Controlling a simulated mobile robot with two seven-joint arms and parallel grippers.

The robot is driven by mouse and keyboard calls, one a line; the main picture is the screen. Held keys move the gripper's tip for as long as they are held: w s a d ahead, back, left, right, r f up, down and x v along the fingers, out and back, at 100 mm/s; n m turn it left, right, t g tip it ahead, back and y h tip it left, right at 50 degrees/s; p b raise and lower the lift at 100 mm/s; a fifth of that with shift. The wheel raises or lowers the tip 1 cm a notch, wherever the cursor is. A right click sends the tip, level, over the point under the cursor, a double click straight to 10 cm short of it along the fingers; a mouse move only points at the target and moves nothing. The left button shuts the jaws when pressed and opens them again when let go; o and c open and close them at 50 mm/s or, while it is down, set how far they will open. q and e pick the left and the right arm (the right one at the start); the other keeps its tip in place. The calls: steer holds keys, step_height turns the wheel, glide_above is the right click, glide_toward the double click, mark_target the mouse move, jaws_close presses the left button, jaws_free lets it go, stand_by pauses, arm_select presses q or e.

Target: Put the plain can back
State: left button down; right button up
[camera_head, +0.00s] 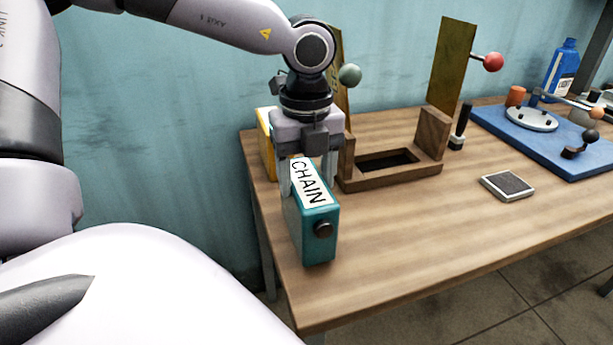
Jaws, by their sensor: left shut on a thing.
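A teal can (314,237) with a white label reading CHAIN and a dark round cap on its front is near the left edge of the table. My left gripper (308,178) is above it and shut on its upper part, one finger on each side. I cannot tell whether the can's bottom touches the table. A yellow can (266,146) stands behind at the back left corner, mostly hidden by my gripper. No lettering shows on its visible part. My right gripper is not in view.
A wooden frame (395,180) with a dark opening stands right of the teal can, with upright boards and green (350,75) and red (493,62) knobs. A small grey pad (507,185), a blue board (560,150) and a blue bottle (562,70) are farther right. The front table is clear.

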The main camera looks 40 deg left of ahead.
arm_select(q)
steer(key=shift+f, duration=0.3)
steer(key=shift+f+b, duration=0.2)
steer(key=shift+b, duration=0.1)
steer(key=shift+c, duration=1.2)
jaws_free()
steer(key=shift+r, duration=0.1)
